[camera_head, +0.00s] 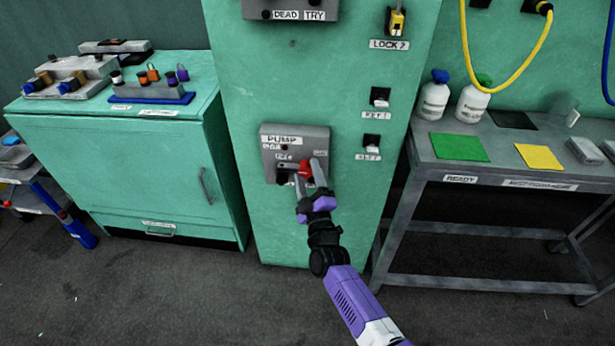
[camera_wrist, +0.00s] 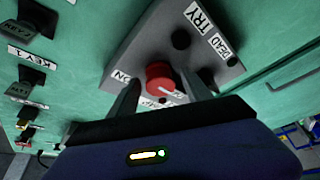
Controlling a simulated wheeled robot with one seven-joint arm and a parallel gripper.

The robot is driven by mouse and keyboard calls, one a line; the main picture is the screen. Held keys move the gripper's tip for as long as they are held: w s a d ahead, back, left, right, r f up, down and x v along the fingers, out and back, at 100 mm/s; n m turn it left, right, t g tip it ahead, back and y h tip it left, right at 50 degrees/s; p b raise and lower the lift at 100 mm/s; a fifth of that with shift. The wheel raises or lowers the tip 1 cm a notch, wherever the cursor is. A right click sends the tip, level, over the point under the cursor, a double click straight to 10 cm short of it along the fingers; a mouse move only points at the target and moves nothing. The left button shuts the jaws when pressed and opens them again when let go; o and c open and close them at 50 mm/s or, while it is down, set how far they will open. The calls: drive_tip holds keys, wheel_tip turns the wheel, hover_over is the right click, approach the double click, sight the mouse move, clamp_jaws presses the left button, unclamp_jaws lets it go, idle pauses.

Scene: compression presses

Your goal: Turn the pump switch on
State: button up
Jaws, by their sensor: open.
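The grey pump switch panel (camera_head: 281,141) is on the front of the green cabinet, under a PUMP label. Its red knob (camera_head: 304,168) sits at the panel's lower right, near an ON label. My gripper (camera_head: 307,181) is open at the knob. In the wrist view the fingers of my gripper (camera_wrist: 162,95) stand on either side of the knob's near edge. I cannot tell whether they touch it. My fingers partly cover the panel's lower part.
Key slots (camera_head: 380,98) and a yellow lock (camera_head: 397,22) are on the cabinet to the right. A steel table (camera_head: 440,165) with bottles stands at the right. A green cabinet (camera_head: 130,140) with a lock rack (camera_head: 150,92) stands at the left. The floor in front is clear.

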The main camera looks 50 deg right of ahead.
clamp_jaws()
idle(1.4)
